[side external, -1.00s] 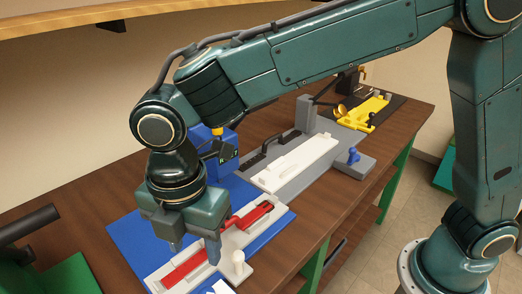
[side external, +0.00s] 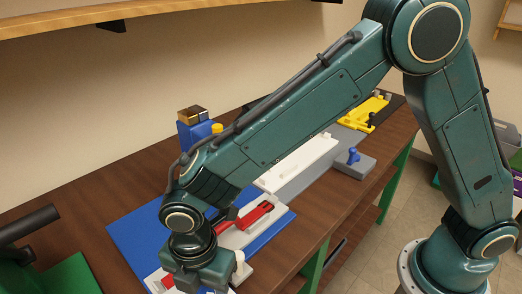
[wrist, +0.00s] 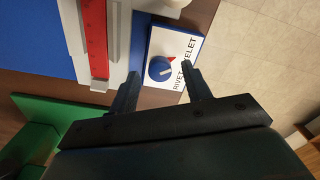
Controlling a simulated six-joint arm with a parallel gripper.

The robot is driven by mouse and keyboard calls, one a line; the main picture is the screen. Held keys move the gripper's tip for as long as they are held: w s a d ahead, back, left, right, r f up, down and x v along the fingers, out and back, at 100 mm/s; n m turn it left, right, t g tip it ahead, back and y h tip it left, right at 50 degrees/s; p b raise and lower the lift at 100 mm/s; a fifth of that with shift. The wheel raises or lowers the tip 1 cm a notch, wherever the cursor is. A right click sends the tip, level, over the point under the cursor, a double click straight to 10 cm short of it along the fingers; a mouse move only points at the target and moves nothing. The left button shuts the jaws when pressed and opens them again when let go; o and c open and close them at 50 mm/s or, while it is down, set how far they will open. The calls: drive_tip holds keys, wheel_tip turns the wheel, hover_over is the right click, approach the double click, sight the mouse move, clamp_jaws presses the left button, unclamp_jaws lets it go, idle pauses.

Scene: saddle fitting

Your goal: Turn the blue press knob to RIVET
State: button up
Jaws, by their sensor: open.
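The blue press knob (wrist: 160,69) sits on a white panel (wrist: 157,38) in the wrist view. The panel carries the word RIVET and a partly hidden word ending in ELET. A small red mark shows at the knob's upper right; I cannot tell clearly which word the knob points to. My gripper (wrist: 161,72) is open, its two fingers apart on the left and right of the knob in the picture; I cannot tell their height above it. In the side external view my gripper (side external: 203,275) is low at the bottom, and it hides the knob and panel.
A red strip (wrist: 95,35) lies in a white fixture beside the panel; it also shows in the side view (side external: 256,213). A blue press (side external: 192,133) stands behind my arm. Floor lies beyond the bench edge at right.

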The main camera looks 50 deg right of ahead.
drive_tip(key=shift+f, duration=0.45)
drive_tip(key=c, duration=1)
drive_tip(key=shift+m, duration=0.4)
drive_tip(key=m, duration=1.3)
